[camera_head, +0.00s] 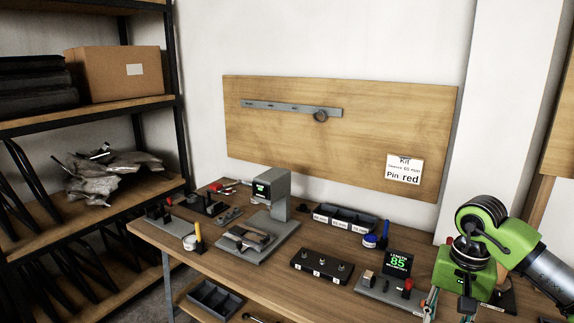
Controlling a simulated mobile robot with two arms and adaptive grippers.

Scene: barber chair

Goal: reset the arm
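My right arm is green, black and silver and comes in from the right edge. It bends down over the right end of the wooden workbench. My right gripper (448,308) hangs at the bottom edge, just right of a gauge with a green "85" display (398,263). Its fingertips are cut off by the frame, so its opening cannot be judged. My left arm and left gripper are not in view.
The workbench (315,293) holds a grey press-like device (277,196), a black block with several knobs (321,266), labelled bins (345,219), and a red-knobbed fixture (407,289). A shelf with a cardboard box (115,75) stands left. A wooden board (340,135) hangs behind.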

